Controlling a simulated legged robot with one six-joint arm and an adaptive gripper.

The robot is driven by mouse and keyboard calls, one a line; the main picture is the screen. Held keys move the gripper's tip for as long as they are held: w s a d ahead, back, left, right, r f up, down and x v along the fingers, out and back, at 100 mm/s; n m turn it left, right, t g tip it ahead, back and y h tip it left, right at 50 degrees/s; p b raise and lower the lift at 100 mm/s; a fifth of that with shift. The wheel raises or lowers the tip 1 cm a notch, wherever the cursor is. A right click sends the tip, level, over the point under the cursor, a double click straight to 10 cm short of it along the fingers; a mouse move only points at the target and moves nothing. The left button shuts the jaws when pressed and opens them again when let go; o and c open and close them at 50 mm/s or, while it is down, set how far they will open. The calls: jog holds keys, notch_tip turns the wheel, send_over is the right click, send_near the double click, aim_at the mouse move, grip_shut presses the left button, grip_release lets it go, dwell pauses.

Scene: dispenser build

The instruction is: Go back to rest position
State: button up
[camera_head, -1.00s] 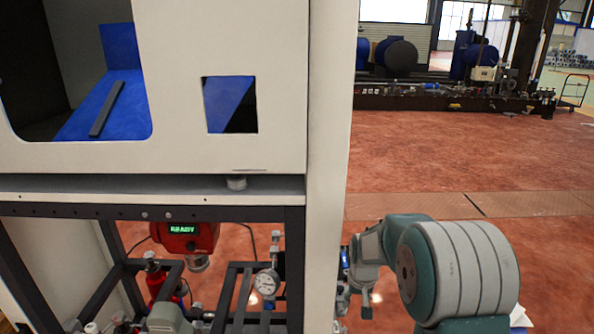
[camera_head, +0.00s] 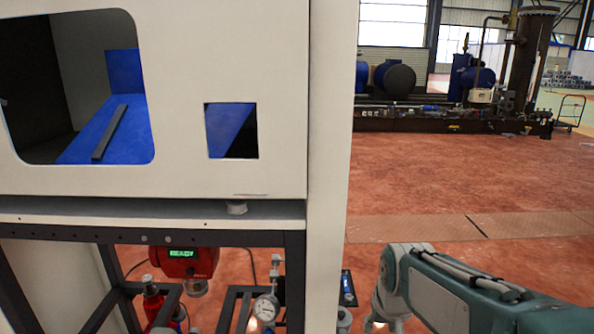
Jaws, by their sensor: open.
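My arm (camera_head: 460,285) shows at the lower right, with a teal and grey link running off the right edge. A light grey joint (camera_head: 388,305) hangs down at its left end, close to the pale post. My gripper cannot be made out in this view. The arm stands apart from the machine in the picture, over the red floor.
A white dispenser cabinet (camera_head: 200,60) with a blue interior fills the left. Its pale post (camera_head: 332,150) stands beside my arm. Below are a dark frame (camera_head: 295,260), a red device (camera_head: 185,262) reading READY and a gauge (camera_head: 266,307). Red floor (camera_head: 480,170) is open at right.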

jog(key=s+r+t, duration=0.2)
jog(key=s+r, duration=0.2)
jog(key=s, duration=1.1)
jog(key=shift+s, duration=0.2)
dwell(1.6)
